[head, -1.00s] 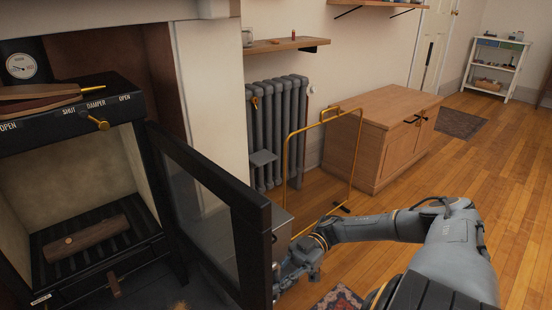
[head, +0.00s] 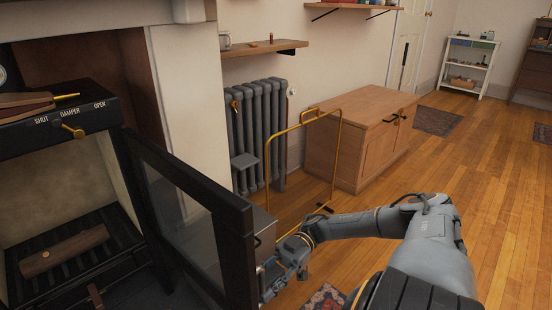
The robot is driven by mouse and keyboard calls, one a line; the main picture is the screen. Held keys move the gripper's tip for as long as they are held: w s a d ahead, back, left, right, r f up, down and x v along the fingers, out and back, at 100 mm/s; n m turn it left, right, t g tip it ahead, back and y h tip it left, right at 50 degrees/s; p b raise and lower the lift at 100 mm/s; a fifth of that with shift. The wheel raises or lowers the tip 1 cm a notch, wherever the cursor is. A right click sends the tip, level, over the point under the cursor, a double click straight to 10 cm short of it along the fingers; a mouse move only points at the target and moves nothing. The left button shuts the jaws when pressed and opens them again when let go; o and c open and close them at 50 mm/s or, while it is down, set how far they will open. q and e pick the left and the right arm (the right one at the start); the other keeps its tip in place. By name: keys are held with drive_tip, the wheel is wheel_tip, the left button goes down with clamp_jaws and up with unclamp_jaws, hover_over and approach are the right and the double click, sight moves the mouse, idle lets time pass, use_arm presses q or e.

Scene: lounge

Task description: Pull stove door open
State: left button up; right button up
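The stove (head: 60,130) stands at the left of the head view, with a log (head: 64,251) on the grate inside it. My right gripper (head: 270,285) is at the outer side of the door's free edge, low in the view. The door frame partly hides its fingers, so I cannot tell whether they are shut on the handle. My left gripper is not in view.
A brass-coloured rail frame (head: 303,118) stands just beyond the door, before a grey radiator (head: 258,135). A wooden cabinet (head: 355,140) is against the wall. A small rug (head: 322,300) lies near my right arm. Wooden floor (head: 480,200) to the right is clear.

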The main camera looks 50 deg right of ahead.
drive_tip(key=d, duration=1.1)
drive_tip(key=shift+s, duration=0.35)
